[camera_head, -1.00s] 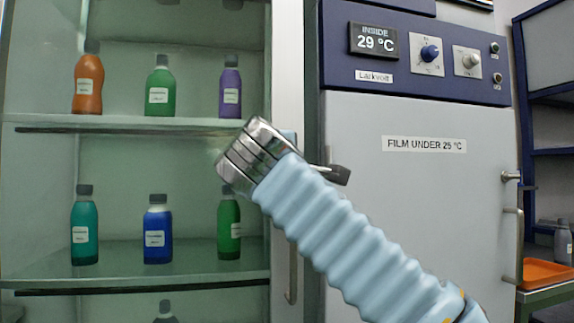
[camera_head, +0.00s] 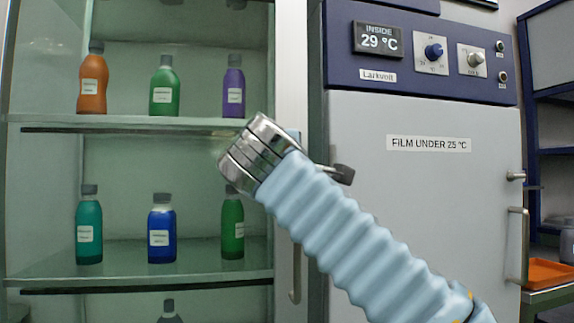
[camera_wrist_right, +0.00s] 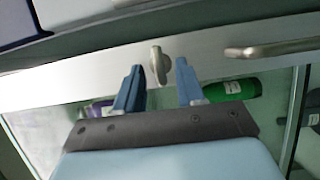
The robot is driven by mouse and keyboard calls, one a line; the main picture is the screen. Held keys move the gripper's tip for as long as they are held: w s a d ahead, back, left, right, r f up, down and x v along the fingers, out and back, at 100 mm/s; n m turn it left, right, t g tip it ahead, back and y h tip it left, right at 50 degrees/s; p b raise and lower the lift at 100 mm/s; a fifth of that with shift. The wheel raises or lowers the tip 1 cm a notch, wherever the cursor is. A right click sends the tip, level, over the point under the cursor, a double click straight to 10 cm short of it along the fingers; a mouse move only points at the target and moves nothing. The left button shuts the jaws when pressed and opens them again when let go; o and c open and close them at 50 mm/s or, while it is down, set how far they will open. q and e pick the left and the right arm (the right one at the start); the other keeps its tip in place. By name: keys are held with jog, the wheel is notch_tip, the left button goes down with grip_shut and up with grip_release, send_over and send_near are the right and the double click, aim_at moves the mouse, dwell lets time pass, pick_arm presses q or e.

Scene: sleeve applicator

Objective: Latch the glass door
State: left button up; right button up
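The glass door (camera_head: 104,155) fills the left of the head view, with a pale frame (camera_head: 291,60) on its right side. In the right wrist view, a small metal latch knob (camera_wrist_right: 159,65) sits on the pale frame. My right gripper (camera_wrist_right: 157,72) is open, its two blue fingers pointing at the frame. The knob shows just beyond the fingertips, between them; I cannot tell whether they touch it. In the head view my right arm hides the latch area and most of the gripper. My left gripper is in neither view.
A metal door handle (camera_wrist_right: 272,48) is beside the latch; it also shows in the head view (camera_head: 296,272). Bottles stand on shelves behind the glass, including an orange one (camera_head: 92,82). A grey cabinet (camera_head: 425,210) is to the right, with an orange tray (camera_head: 549,273) beyond.

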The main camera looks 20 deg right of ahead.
jog(key=b+v, duration=0.1)
jog(key=v, duration=1.2)
jog(key=shift+s, duration=0.1)
